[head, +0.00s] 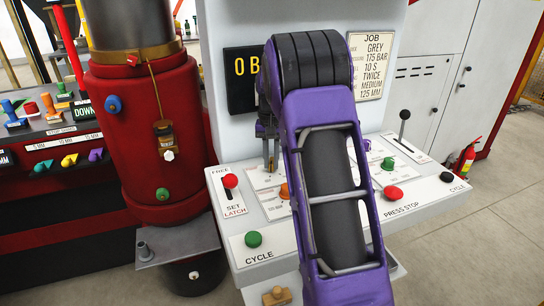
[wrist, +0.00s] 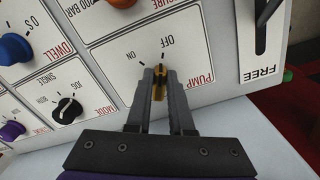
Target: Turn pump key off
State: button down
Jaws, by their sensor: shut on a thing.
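The pump key (wrist: 159,93) is a small brass-coloured key on a white panel marked PUMP (wrist: 196,84), with the words ON and OFF on it, in the wrist view. My gripper (wrist: 161,73) is shut on the key, with one grey finger on each side. The key's tip points up towards the OFF word in that view, but the fingers hide part of it, so its exact angle is hard to tell. In the head view my gripper (head: 269,165) reaches down to the console, and the key itself is too small to make out there.
A black MODE knob (wrist: 67,110) and a blue DWELL knob (wrist: 14,48) sit left of the key in the wrist view. The FREE lever slot (wrist: 262,25) is to the right. My purple arm covers the console (head: 243,209) middle in the head view.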

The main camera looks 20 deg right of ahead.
aim_at(271, 162)
jog(key=shift+m, duration=0.5)
jog(key=c, duration=0.8)
grip_release()
notch_tip(271, 162, up, 18)
jog(key=p, duration=0.1)
jog(key=shift+f+p, duration=0.25)
jog(key=shift+p, duration=0.05)
